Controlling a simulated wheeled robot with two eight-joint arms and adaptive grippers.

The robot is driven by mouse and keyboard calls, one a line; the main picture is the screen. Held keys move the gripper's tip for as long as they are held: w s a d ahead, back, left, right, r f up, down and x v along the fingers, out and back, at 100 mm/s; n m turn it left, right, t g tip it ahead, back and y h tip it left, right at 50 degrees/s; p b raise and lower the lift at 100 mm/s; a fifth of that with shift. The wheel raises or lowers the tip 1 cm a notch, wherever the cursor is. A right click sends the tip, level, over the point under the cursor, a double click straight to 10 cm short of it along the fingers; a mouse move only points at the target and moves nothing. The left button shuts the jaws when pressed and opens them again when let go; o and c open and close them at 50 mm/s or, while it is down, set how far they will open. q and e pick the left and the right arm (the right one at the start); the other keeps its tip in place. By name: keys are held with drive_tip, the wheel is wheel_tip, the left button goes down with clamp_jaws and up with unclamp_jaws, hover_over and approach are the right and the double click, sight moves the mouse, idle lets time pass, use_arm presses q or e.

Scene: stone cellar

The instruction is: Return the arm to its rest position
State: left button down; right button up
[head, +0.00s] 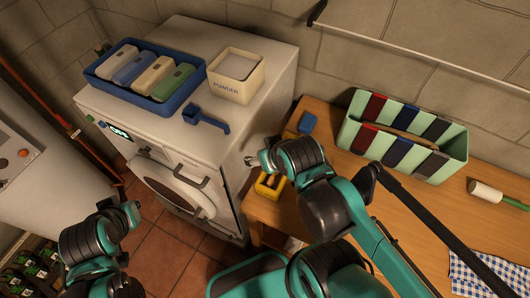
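My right gripper (257,160) is at the end of the teal and black arm that comes in from the lower right. It hangs in front of the wooden table's left end, beside the white washing machine, with a yellow holder just below it in the picture. My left gripper (131,211) is at the lower left, in front of the machine's round door, with the arm folded below it. I see nothing held in either gripper. Both are small and seen at an angle, so their finger opening is unclear.
The washing machine (262,121) carries a blue tray (160,105) of several bottles, a powder box (236,88) and a blue scoop (208,120). The wooden table (400,205) holds a striped basket (450,168), a blue block (307,122), a yellow holder (268,187), a brush (486,192) and a checked cloth (480,277).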

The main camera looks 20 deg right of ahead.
wheel_tip(320, 180, down, 6)
drive_tip(key=b, duration=0.6)
drive_tip(key=shift+f, duration=0.25)
drive_tip(key=shift+o, duration=0.6)
